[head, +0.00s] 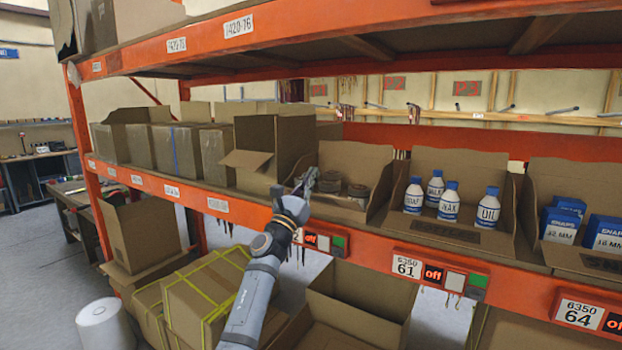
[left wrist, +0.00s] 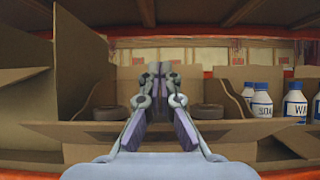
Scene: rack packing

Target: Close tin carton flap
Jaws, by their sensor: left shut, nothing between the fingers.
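The tin carton (head: 366,160) is an open brown carton on the orange shelf, with a tall panel standing up at its back. Dark round tins (head: 358,190) sit inside it; in the left wrist view one tin (left wrist: 105,113) shows left of my fingers and another tin (left wrist: 207,111) to the right. My left gripper (head: 308,181) is shut and empty at the carton's left front. In the left wrist view my left gripper (left wrist: 159,72) points in over the low front wall (left wrist: 238,130), and its fingers hide the middle of the carton. I cannot tell whether they touch it. My right gripper is not in view.
A tall open box (head: 283,145) with a front flap hanging out stands left of the tin carton. A carton of white bottles (head: 443,203) stands to the right, then one with blue boxes (head: 563,222). The upper shelf beam (head: 290,22) runs above. Larger boxes lie below.

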